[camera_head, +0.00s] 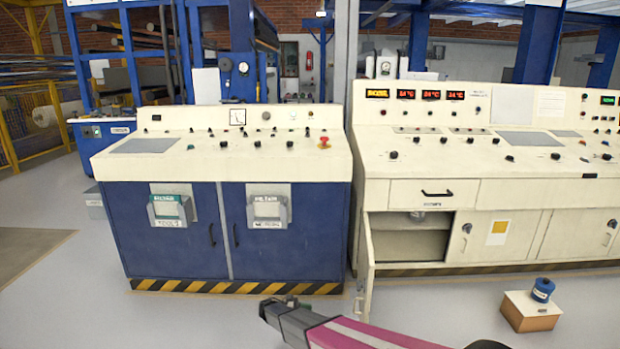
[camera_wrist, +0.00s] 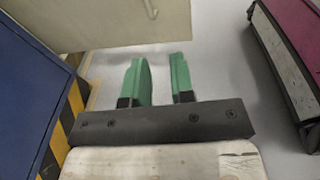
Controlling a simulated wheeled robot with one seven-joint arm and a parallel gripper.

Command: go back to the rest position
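My gripper (camera_wrist: 160,66) shows in the wrist view with its two green fingers apart and nothing between them. Grey floor shows in the gap. In the head view my magenta and dark grey arm reaches in from the bottom edge, low in front of the consoles; the gripper's fingers cannot be made out there. In the wrist view a pale cream panel with a handle lies just beyond the fingers at the upper left, apart from them as far as I can tell.
A blue cabinet console (camera_head: 175,258) stands left. The cream console (camera_head: 490,190) at right has an open compartment (camera_head: 410,244) with its door (camera_head: 367,262) swung out. A blue spool (camera_head: 542,290) sits on a small box (camera_head: 530,312) on the floor at right. Floor at left is clear.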

